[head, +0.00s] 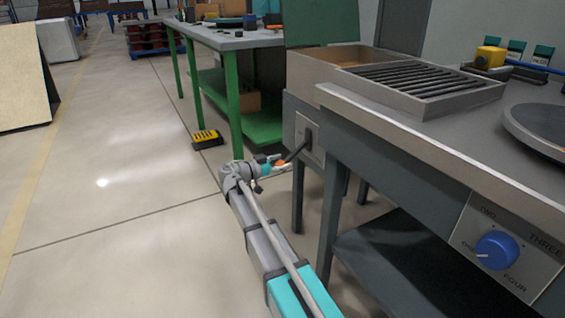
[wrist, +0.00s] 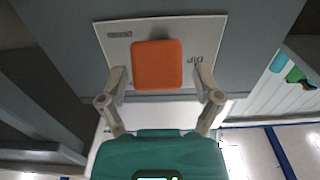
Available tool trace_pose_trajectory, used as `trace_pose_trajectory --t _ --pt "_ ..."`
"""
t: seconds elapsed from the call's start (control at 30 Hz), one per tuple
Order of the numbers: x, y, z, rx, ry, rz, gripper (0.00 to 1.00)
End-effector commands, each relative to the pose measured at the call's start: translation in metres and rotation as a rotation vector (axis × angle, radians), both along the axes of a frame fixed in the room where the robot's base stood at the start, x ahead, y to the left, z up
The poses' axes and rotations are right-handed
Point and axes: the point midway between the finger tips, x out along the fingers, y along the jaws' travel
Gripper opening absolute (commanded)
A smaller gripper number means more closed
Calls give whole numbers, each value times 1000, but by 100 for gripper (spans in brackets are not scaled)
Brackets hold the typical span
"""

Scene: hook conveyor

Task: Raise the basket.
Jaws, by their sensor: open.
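The grey control panel (head: 310,138) sits on the front of the box station, and a black lever (head: 298,151) slopes down and out from it. An orange knob (wrist: 157,65) is at the lever's end. It also shows in the head view (head: 281,164). The panel (wrist: 113,48) reads "DIP", upside down, in the wrist view; its other label is too small to read. My gripper (wrist: 161,80) is open, with one finger on each side of the knob and visible gaps. It also shows in the head view (head: 277,166). I cannot make out a basket inside the box.
The box (head: 340,57) has its green lid (head: 322,22) open. A slatted rack (head: 425,80) and a blue dial (head: 496,251) are on the counter at right. A green table (head: 232,80) stands behind.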

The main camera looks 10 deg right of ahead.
Motion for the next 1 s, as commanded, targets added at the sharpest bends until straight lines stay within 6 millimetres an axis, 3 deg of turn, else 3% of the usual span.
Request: trace_pose_trajectory --t 0.17,0.6,1.0 --pt "0 1 0 0 0 1 79" --pt "0 1 0 0 0 2 0" --pt "1 -5 4 14 5 -5 0"
